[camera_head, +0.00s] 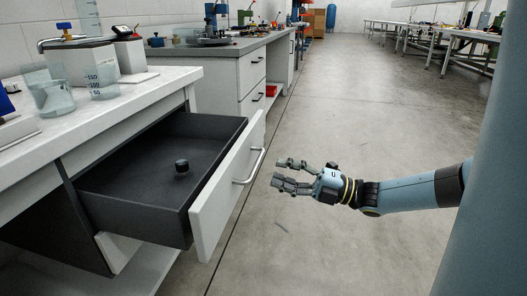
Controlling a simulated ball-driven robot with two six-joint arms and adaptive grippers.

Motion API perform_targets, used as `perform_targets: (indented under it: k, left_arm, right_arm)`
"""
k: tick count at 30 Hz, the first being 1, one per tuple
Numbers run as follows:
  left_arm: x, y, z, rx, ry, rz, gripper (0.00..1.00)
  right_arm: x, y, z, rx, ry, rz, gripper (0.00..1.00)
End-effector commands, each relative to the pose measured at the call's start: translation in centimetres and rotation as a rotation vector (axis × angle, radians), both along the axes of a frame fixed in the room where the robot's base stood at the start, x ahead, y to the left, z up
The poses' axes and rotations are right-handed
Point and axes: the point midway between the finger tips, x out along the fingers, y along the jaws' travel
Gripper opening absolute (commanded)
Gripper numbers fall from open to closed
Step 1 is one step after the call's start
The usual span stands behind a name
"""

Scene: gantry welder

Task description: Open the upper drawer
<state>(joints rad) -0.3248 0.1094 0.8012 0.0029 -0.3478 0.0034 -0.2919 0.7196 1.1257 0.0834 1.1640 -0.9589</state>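The upper drawer (226,180) in the left bench stands pulled well out. Its front is white with a metal bar handle (250,167), and its dark inside is open to view. A small black cylindrical object (181,166) sits on the drawer floor. My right gripper (283,174) is just right of the handle, apart from it, with its fingers spread and nothing between them. The arm comes in from the right. My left gripper is not in view.
The bench top (130,104) carries glass beakers (52,97) and a scale-like device (129,47). A second bench (235,72) with drawers stands behind. Open concrete floor (340,120) lies to the right, with long tables (440,42) at the far right.

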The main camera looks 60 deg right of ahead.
Motion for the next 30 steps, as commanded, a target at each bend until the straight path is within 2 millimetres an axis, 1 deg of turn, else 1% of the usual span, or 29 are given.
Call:
perform_targets:
  k: [1, 3, 6, 9, 14, 28, 30]
  left_arm:
    - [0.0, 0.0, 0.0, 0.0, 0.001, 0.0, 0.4]
    - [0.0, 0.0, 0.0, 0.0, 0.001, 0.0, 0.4]
    - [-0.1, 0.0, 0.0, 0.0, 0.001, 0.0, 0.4]
    - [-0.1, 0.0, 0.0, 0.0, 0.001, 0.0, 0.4]
    - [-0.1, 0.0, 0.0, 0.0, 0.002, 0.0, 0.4]
    - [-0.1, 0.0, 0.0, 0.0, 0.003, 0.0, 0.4]
    - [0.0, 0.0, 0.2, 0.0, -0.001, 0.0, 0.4]
  right_arm:
    - [-1.0, -0.4, -0.3, -0.002, 0.004, 0.0, 0.34]
    - [-2.2, -0.9, -0.5, 0.0, 0.003, 0.0, 0.34]
    - [-3.5, -1.5, -0.8, 0.0, 0.002, -0.001, 0.34]
    - [-4.3, -1.8, -0.9, 0.0, 0.0, 0.0, 0.34]
    - [-4.7, -1.9, -1.0, 0.0, -0.001, 0.001, 0.34]
    - [-4.6, -1.9, -1.0, 0.0, -0.001, 0.001, 0.34]
    - [-4.6, -1.8, -0.7, 0.002, -0.003, 0.0, 0.34]
